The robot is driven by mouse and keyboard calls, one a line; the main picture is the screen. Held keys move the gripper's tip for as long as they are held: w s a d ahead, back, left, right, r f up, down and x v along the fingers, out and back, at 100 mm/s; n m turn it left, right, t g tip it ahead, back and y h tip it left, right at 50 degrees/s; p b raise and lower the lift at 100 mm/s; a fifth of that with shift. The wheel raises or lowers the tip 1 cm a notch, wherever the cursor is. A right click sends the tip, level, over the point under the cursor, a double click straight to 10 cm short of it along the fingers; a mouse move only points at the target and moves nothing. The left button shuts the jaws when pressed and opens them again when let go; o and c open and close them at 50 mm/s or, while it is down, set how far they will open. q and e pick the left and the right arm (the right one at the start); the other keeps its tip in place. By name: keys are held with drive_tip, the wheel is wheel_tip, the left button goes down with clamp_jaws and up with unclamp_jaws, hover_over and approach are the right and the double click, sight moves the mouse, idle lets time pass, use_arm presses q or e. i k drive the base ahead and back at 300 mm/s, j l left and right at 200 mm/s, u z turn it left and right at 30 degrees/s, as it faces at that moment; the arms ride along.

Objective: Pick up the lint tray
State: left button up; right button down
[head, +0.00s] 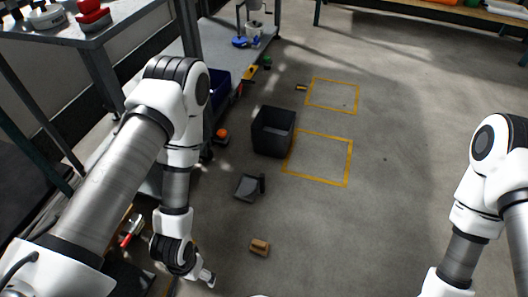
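A small dark grey tray-like piece with a raised dark end (249,187) lies on the concrete floor in the middle of the head view. It looks like the lint tray, but I cannot be sure from its shape alone. My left gripper (207,277) hangs low at the bottom, below and left of the tray and apart from it. Only a small grey part of its fingers shows, so I cannot tell if it is open. My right arm comes in at the right edge; its gripper is outside the view.
A black open bin (273,131) stands behind the tray, beside a yellow floor square (349,163). A small brown block (260,247) lies right of my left gripper. An orange item (221,135) sits near the bench (110,30) on the left. The floor on the right is clear.

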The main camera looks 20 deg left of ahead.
sight(246, 189)
drive_tip(key=i+l, duration=0.55)
drive_tip(key=i+l+u, duration=0.2)
drive_tip(key=u, duration=0.2)
drive_tip(key=i+l+u, duration=0.2)
drive_tip(key=l+u, duration=0.2)
drive_tip(key=i+l+u, duration=0.1)
drive_tip(key=l+u, duration=0.3)
drive_tip(key=j, duration=0.1)
